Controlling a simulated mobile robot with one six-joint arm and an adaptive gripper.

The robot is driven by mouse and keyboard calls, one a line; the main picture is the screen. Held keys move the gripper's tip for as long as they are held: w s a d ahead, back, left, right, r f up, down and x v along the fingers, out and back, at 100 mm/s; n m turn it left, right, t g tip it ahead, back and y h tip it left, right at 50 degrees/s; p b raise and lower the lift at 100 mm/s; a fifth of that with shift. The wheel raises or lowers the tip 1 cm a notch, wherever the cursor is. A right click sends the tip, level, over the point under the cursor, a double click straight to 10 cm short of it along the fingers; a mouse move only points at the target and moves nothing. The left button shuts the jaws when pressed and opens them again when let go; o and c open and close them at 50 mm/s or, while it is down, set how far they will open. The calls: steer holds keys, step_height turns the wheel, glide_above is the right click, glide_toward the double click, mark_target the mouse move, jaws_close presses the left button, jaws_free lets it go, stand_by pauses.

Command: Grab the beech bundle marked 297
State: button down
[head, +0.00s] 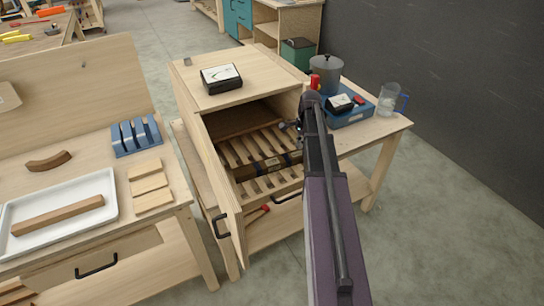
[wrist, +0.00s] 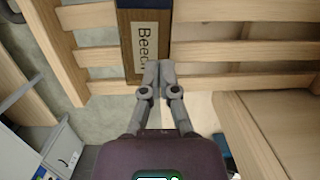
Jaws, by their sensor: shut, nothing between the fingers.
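A dark brown bundle (head: 268,166) lies on a slatted rack inside the open wooden cabinet in the head view. In the wrist view the bundle (wrist: 140,42) has a pale label starting "Beec" and a blue band at the top; no number is readable. My gripper (wrist: 158,66) is shut and empty, its fingertips together at the right side of the bundle's near end, over part of it. I cannot tell whether they touch. In the head view my gripper (head: 293,128) is small at the cabinet's right opening, partly hidden by my arm.
The cabinet door (head: 225,190) stands open at the left. A black box (head: 221,78) lies on the cabinet top. A side table at the right holds a pot (head: 326,75), a blue tray (head: 350,117) and a clear jug (head: 389,100). A workbench with a white tray (head: 20,240) is left.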

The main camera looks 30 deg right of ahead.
mark_target(271, 162)
steer(key=a, duration=0.8)
steer(key=a+b, duration=0.1)
steer(key=a, duration=0.3)
steer(key=shift+s+f, duration=0.3)
steer(key=shift+f, duration=0.4)
steer(key=shift+s+b, duration=0.1)
steer(key=shift+b, duration=0.25)
steer(key=shift+s, duration=0.1)
steer(key=shift+a, duration=0.1)
